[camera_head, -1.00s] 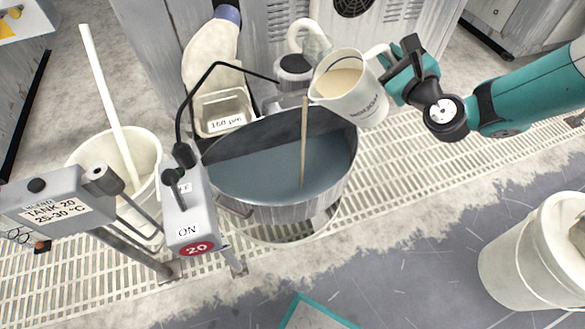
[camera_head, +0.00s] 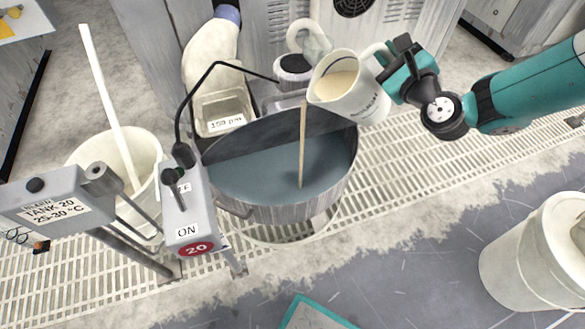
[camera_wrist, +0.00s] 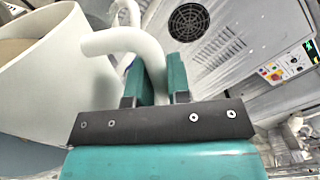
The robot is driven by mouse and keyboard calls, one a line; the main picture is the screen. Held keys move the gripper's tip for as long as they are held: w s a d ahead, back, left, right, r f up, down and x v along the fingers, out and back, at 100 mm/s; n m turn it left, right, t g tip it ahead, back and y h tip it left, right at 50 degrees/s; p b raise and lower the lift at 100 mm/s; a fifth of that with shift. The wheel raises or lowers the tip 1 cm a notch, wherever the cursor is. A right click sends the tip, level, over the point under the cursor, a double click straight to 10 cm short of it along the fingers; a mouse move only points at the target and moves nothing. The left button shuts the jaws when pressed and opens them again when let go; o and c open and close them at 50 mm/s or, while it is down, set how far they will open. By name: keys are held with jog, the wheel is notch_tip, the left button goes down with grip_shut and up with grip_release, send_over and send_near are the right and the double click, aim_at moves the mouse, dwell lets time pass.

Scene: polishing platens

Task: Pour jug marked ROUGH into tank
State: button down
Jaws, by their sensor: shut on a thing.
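The white jug (camera_head: 347,103), with ROUGH lettering on its side, is tilted to the left over the right rim of the tank (camera_head: 274,206). A thin tan stream (camera_head: 303,145) falls from its lip into the grey-blue liquid (camera_head: 262,172) in the tank. Tan slurry still shows in the jug's mouth. My gripper (camera_head: 383,66) is shut on the jug's handle at the right. In the wrist view, the fingers (camera_wrist: 158,80) close around the white handle (camera_wrist: 127,42), and the jug's body (camera_wrist: 50,75) fills the left side.
A control box (camera_head: 187,210) with a red 20 label stands at the tank's left. A white bucket (camera_head: 140,160) holding a long stick is farther left. A tray (camera_head: 222,108) and a second white jug (camera_head: 309,45) sit behind the tank. A white drum (camera_head: 530,255) stands at right.

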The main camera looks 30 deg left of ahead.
aim_at(380, 45)
jog(key=shift+s+a+r+n+p, duration=0.25)
jog(key=shift+s+a+r+n, duration=0.1)
jog(key=shift+r+n, duration=0.3)
jog(key=shift+s+a+r+n+p, duration=0.2)
jog(key=shift+s+a+r+n, duration=0.15)
jog(key=shift+r, duration=0.4)
jog(key=shift+s+a+r+n+p, duration=0.2)
jog(key=shift+s+r+n+p, duration=0.1)
jog(key=shift+r+n, duration=0.35)
dwell(2.3)
jog(key=shift+s+a+r+n+p, duration=0.45)
jog(key=shift+r+n+p, duration=0.1)
jog(key=shift+r, duration=0.1)
jog(key=shift+s+a+r+n+p, duration=0.35)
jog(key=shift+s+r+n+p, duration=0.15)
jog(key=shift+r, duration=0.1)
dwell(2.4)
